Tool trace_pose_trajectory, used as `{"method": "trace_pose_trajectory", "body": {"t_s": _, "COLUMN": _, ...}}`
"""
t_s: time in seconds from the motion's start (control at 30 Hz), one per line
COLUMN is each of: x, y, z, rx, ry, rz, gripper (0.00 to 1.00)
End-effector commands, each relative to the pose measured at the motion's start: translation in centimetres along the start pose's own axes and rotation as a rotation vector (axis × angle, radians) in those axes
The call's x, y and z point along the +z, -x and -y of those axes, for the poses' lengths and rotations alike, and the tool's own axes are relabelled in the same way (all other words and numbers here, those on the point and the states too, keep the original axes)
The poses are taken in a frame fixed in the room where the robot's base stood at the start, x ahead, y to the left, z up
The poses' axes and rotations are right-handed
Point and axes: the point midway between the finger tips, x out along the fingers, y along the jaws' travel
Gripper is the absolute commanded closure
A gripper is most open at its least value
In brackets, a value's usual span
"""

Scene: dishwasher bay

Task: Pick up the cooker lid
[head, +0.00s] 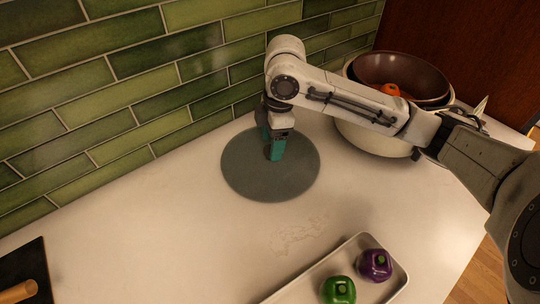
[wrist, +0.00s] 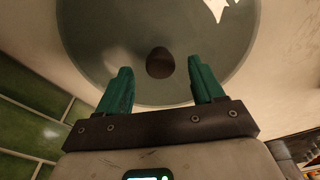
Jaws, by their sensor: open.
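The cooker lid (head: 245,178) is a round grey-green disc lying flat on the white counter near the tiled wall. In the wrist view the lid (wrist: 95,45) fills the upper middle, with a dark round knob (wrist: 160,63) at its centre. My gripper (head: 272,152) points down over the lid in the head view, and its teal fingers hide the knob there. In the wrist view my gripper (wrist: 158,82) is open, with one finger on each side of the knob's line and nothing between them. I cannot tell the exact height of the fingertips above the lid.
A white tray (head: 400,284) at the front holds a green pepper (head: 338,290) and a purple pepper (head: 374,265). A large pot (head: 372,140) with a brown bowl (head: 405,70) stands back right, behind my arm. A green tiled wall (head: 130,90) borders the counter.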

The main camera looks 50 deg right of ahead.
Motion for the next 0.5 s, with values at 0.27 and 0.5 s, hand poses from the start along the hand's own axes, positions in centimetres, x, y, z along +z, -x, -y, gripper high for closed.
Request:
{"method": "trace_pose_trajectory", "body": {"t_s": 0.27, "x": 0.0, "y": -2.4, "z": 0.0, "rx": 0.001, "ry": -0.001, "rz": -0.001, "gripper": 0.33}}
{"method": "trace_pose_trajectory", "body": {"t_s": 0.5, "x": 0.0, "y": -2.4, "z": 0.0, "rx": 0.001, "ry": 0.000, "rz": -0.001, "gripper": 0.37}}
